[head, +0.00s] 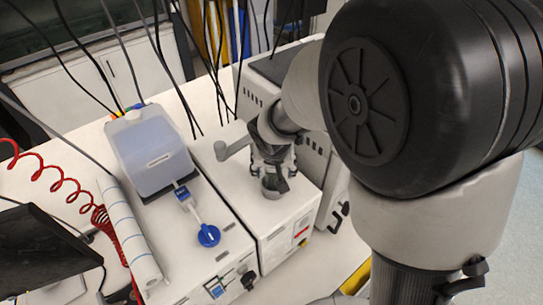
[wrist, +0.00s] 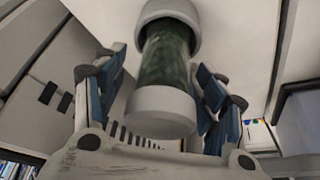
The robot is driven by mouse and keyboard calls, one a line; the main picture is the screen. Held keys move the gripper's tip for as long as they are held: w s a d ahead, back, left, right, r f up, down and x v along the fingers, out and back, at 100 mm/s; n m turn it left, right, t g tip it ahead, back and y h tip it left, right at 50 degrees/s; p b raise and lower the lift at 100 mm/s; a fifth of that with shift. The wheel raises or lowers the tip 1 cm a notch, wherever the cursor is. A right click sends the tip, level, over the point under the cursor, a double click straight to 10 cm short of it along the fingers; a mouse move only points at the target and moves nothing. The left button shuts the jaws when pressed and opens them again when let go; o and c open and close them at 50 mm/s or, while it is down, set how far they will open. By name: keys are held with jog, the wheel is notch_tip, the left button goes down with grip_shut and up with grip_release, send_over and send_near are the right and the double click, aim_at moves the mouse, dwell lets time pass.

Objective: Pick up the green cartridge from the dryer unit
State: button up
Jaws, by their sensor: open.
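The green cartridge (wrist: 166,62) has a dark green, see-through middle and a light grey cap at each end. In the wrist view it lies between the two blue-padded fingers of my gripper (wrist: 158,78), with visible gaps on both sides. My gripper is open.
A white unit with a translucent tank (head: 155,158) and a blue knob (head: 208,236) stands to the left. A taller vented unit (head: 254,92) stands behind right. Black cables hang behind.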

jog(key=shift+s, duration=0.1)
jog(key=shift+c, duration=0.2)
jog(key=shift+r, duration=0.1)
jog(key=c, duration=1.3)
